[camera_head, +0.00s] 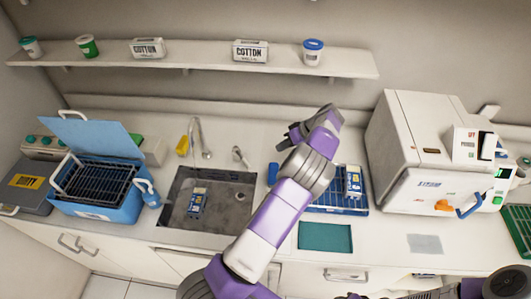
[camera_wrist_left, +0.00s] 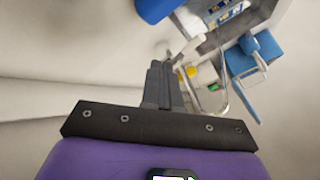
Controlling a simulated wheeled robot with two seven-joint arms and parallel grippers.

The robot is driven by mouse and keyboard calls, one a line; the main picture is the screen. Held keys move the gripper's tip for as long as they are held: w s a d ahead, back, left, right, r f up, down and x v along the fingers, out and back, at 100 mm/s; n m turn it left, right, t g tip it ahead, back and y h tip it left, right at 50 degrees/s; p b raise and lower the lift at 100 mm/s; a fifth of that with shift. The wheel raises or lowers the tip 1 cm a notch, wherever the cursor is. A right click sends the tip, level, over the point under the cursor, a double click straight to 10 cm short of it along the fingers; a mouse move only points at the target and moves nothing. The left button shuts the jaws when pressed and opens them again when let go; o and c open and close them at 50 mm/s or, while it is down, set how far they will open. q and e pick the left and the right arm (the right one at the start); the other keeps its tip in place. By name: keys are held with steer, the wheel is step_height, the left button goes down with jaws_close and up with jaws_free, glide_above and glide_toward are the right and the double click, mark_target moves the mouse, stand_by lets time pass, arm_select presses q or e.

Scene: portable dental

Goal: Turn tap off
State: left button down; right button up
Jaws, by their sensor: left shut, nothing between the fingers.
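The metal tap (camera_head: 200,138) stands behind the sink (camera_head: 238,208), its curved spout over the basin. A small metal lever (camera_head: 240,157) stands just right of the spout on the counter. I cannot tell whether water runs. My left gripper (camera_head: 281,142) is shut and empty, above the counter to the right of the lever and apart from it. In the left wrist view, the closed fingers (camera_wrist_left: 157,84) point toward the lever area, and the curved spout (camera_wrist_left: 216,103) shows to their right.
A blue and white packet (camera_head: 197,202) lies in the sink. A yellow item (camera_head: 183,145) stands left of the spout, and a blue sterilizer box (camera_head: 120,205) further left. A blue rack (camera_head: 325,208) and a white autoclave (camera_head: 400,150) are to the right. A shelf (camera_head: 190,60) runs above.

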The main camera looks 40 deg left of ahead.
mark_target(242, 158)
arm_select(q)
steer(key=shift+s+a+f, duration=0.7)
steer(key=shift+s+a, duration=0.05)
steer(key=shift+s, duration=0.2)
steer(key=x, duration=0.7)
steer(key=shift+a+f, duration=0.1)
steer(key=shift+f, duration=0.2)
steer(key=shift+s+a+r+p, duration=0.25)
steer(key=shift+s+a, duration=0.05)
steer(key=shift+s, duration=0.3)
steer(key=shift+s+a+r+p, duration=0.2)
steer(key=shift+s+a+p, duration=0.05)
steer(key=shift+s, duration=0.3)
steer(key=shift+s+a, duration=0.25)
steer(key=shift+s, duration=0.2)
arm_select(e)
steer(key=shift+s+r, duration=0.35)
steer(key=shift+r, duration=0.25)
